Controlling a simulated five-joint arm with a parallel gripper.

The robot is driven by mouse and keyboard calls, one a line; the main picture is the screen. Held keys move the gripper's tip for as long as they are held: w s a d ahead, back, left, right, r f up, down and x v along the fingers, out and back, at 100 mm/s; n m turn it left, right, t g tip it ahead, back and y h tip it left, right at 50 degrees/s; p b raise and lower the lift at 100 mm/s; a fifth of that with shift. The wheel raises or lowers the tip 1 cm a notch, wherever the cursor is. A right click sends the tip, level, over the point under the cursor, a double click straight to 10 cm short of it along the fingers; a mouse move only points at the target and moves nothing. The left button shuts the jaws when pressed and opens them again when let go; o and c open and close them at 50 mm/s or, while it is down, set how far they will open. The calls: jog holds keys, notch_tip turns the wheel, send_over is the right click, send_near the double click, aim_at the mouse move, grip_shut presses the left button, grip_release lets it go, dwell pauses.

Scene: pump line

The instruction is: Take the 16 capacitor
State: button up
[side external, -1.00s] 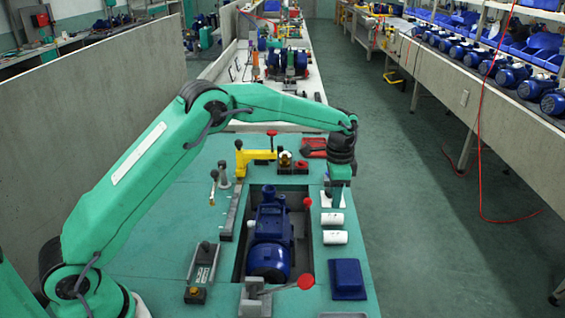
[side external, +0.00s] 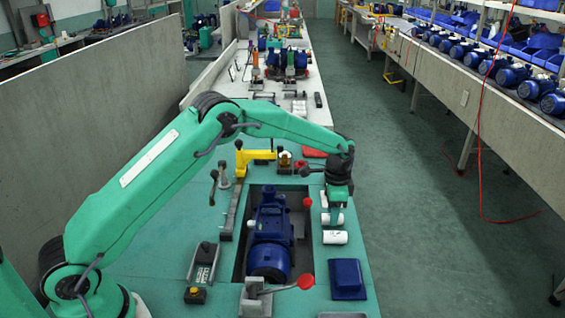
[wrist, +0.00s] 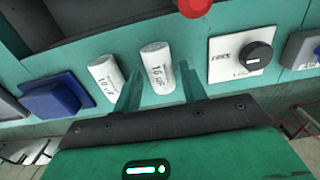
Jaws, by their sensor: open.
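The 16 capacitor (wrist: 158,68) is a white cylinder marked "16 uF" on the green bench, seen in the wrist view. My open gripper (wrist: 160,92) has one finger on each side of its near end, and I cannot tell whether they touch it. A second white cylinder marked "10 uF" (wrist: 107,80) lies just left of the left finger. In the side view my gripper (side external: 337,207) hangs over the farther white cylinder (side external: 338,219) and partly hides it. The nearer cylinder (side external: 335,237) lies clear of it.
A blue pump (side external: 271,235) sits in a recess left of the capacitors. A blue box (side external: 347,278) stands nearer the camera. A white plate with a black knob (wrist: 243,57) lies right of my fingers. A red knob (side external: 307,202) stands at the recess edge.

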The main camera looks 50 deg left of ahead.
jog(key=shift+f, duration=0.35)
dwell(0.3)
jog(key=c, duration=0.6)
jog(key=shift+r, duration=0.85)
jog(key=shift+c, duration=0.2)
dwell(0.4)
jog(key=shift+r, duration=2.05)
